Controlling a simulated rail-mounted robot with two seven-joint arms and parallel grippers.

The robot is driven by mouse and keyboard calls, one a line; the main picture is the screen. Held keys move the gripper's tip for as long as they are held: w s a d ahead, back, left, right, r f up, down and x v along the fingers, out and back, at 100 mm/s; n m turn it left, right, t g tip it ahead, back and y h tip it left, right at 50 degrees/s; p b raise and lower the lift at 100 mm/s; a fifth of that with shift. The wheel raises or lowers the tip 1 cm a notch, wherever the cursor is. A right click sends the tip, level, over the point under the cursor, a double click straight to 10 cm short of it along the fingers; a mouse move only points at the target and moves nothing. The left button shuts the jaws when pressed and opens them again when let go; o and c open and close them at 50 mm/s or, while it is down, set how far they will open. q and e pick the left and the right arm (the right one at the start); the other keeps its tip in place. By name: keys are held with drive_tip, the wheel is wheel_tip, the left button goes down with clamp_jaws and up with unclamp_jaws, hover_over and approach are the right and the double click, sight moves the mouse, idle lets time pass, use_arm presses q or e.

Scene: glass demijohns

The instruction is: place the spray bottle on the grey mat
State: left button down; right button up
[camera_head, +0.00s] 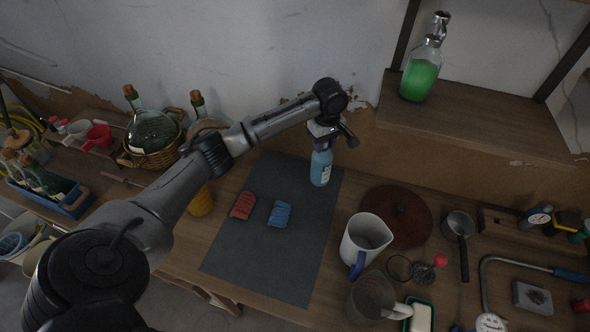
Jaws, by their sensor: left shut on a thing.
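The spray bottle (320,168) is light blue with a pale label and stands upright at the far right part of the grey mat (262,252). My left gripper (322,141) comes down from above and is shut on the bottle's top, which it mostly hides. The bottle's base appears to be over the mat; whether it touches cannot be told. A red folded cloth (243,205) and a blue folded cloth (279,213) lie on the mat. My right gripper is not in view.
A white pitcher (364,241), a dark red round lid (398,215) and a small saucepan (458,226) stand right of the mat. A shelf (480,128) with a green-filled bottle (420,75) is at the upper right. Corked demijohns (151,133) stand left. The mat's front is clear.

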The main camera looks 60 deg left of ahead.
use_arm(q)
drive_tip(key=s+a+f, duration=0.6)
drive_tip(key=a+f, duration=0.2)
drive_tip(key=f, duration=0.2)
drive_tip(key=shift+a, duration=0.35)
drive_tip(key=shift+f, duration=0.1)
drive_tip(key=c, duration=0.8)
unclamp_jaws()
drive_tip(key=shift+f, duration=0.15)
